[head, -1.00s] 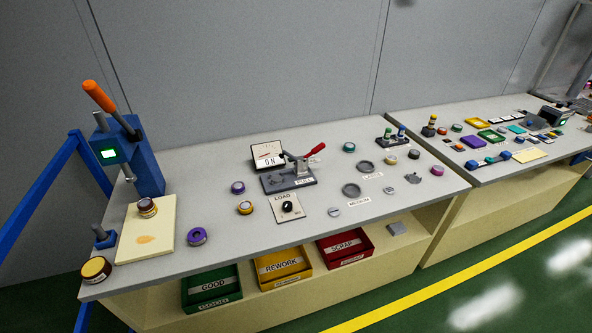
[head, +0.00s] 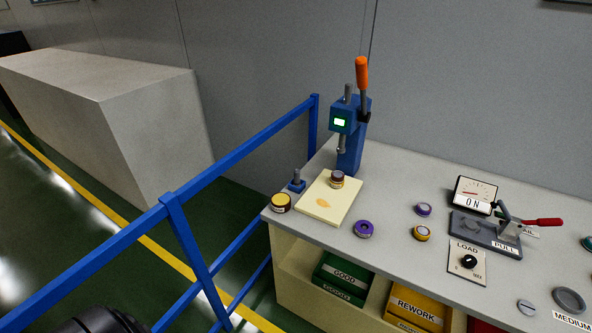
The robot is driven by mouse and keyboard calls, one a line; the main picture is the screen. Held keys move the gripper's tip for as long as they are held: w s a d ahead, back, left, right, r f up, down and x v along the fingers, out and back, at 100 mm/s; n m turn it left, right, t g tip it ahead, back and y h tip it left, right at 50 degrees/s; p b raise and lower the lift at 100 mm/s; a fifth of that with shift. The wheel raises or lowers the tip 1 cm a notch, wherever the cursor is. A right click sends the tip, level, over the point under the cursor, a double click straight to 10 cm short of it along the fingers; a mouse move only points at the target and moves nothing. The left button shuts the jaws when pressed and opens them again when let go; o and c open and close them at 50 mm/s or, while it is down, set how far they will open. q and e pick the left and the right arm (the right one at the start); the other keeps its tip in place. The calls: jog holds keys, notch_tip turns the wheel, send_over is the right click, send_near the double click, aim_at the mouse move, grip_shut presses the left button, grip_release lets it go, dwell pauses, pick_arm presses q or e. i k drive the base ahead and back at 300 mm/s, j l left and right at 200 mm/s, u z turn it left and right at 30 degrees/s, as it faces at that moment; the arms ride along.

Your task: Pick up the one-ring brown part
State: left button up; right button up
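Another brown part (head: 337,180), with a purplish top and a pale band, stands on the cream board (head: 325,212) under the press. They are too small for me to tell for sure which has one ring. Neither of my grippers is in view.
A blue press (head: 350,125) with an orange lever stands behind the board. Purple (head: 364,229) and yellow (head: 421,233) parts lie to the right, before a toggle fixture (head: 485,230). A blue railing (head: 225,155) runs along the left. Green (head: 342,278) and yellow (head: 413,308) bins sit below.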

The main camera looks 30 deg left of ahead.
aim_at(338, 176)
jog(key=u, duration=0.6)
jog(key=i+j+z, duration=0.5)
jog(key=z, duration=0.25)
jog(key=i+j+z, duration=0.1)
jog(key=j+z, duration=0.25)
jog(key=j, duration=0.15)
